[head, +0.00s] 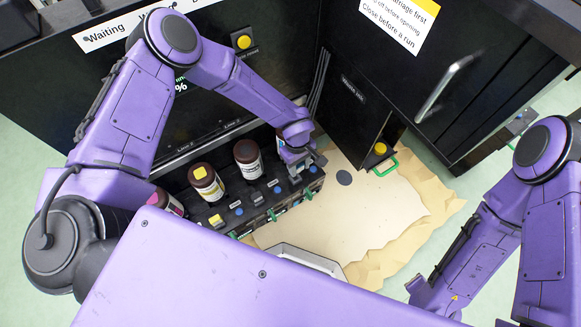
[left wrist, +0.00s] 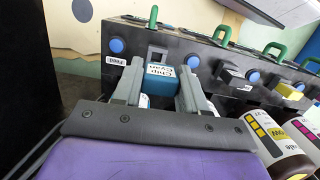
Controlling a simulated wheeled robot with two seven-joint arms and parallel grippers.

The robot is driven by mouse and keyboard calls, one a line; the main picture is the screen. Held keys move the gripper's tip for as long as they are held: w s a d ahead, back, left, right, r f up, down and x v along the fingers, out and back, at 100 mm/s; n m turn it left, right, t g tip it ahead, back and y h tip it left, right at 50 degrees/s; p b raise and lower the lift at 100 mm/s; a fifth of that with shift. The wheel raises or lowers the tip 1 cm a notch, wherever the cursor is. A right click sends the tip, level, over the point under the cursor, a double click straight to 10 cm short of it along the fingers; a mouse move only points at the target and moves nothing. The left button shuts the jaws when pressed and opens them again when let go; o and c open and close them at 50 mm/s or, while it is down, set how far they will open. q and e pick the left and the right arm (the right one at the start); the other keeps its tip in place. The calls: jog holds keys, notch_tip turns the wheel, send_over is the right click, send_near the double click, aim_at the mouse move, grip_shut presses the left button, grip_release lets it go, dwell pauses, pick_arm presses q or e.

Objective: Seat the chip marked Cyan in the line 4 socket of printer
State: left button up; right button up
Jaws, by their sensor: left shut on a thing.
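The blue chip marked Chip Cyan (left wrist: 159,85) is between the fingers of my left gripper (left wrist: 158,92) in the left wrist view, and they are shut on it. In the head view my left gripper (head: 298,173) is at the right end of the black socket block (head: 268,208). The chip is just in front of the block's end position, which has a blue button and a small label (left wrist: 117,61) too small to read surely. I cannot tell whether the chip touches the socket. My right gripper is out of view; only its arm shows at the right.
Magenta (head: 168,203), yellow (head: 207,184) and black (head: 247,160) bottles stand behind the block, with another bottle partly hidden by my left gripper. A yellow chip (head: 216,220) sits farther left.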

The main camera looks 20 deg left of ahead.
pick_arm(q)
jog(key=shift+m, duration=0.3)
jog(key=f+b, duration=0.1)
jog(key=f, duration=0.1)
jog(key=a+f+b, duration=0.1)
jog(key=f+b, duration=0.1)
jog(key=w+f+b, duration=0.1)
jog(key=f, duration=0.1)
jog(key=shift+a+f, duration=0.15)
jog(key=shift+f, duration=0.1)
jog(key=shift+s, duration=0.1)
dwell(0.4)
jog(key=shift+f+b, duration=0.45)
jog(key=shift+b, duration=0.1)
jog(key=shift+f+b, duration=0.35)
jog(key=shift+f, duration=0.05)
jog(key=shift+f, duration=0.1)
jog(key=o, duration=1.1)
